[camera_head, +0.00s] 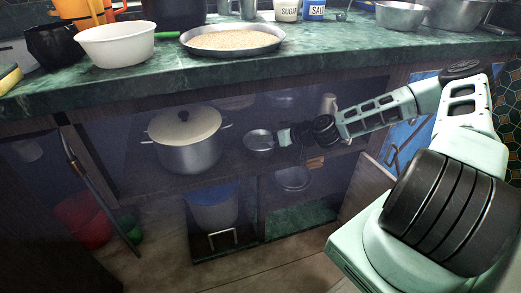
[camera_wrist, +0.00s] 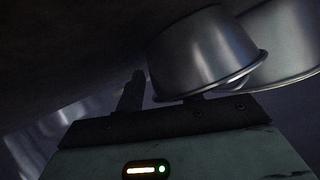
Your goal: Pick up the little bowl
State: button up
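The little bowl, a small shiny metal bowl (camera_head: 257,142), sits on the upper shelf inside the open cabinet, right of a lidded pot. My gripper (camera_head: 285,137) reaches in from the right and is at the bowl's right side. In the wrist view the picture looks upside down. There a metal bowl (camera_wrist: 200,52) hangs close over my gripper (camera_wrist: 168,97). One finger stands to the left of the bowl, apart from its rim. The other finger is mostly hidden by the bowl. The fingers look spread, and I see no grip on the rim.
A second metal bowl (camera_wrist: 285,45) is right beside the first in the wrist view. The lidded pot (camera_head: 188,142) stands left on the shelf. The green worktop (camera_head: 160,72) overhangs the shelf. A metal bowl (camera_head: 292,179) sits lower down.

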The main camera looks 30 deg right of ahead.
grip_shut()
dwell(0.4)
jog(key=shift+r+p, duration=0.35)
jog(key=shift+r, duration=0.25)
jog(key=shift+s+d+r+p, duration=0.2)
jog(key=shift+r+p, duration=0.1)
jog(key=shift+r, duration=0.35)
jog(key=shift+s+d+r+p, duration=0.1)
jog(key=shift+s+r+p, duration=0.15)
jog(key=shift+r, duration=0.35)
jog(key=s+d+p, duration=0.1)
jog(key=s+d, duration=0.2)
jog(key=s, duration=0.5)
jog(key=s+d+p, duration=0.1)
jog(key=s+d, duration=0.2)
jog(key=s, duration=0.4)
jog(key=shift+s+d, duration=0.15)
jog(key=shift+s, duration=0.2)
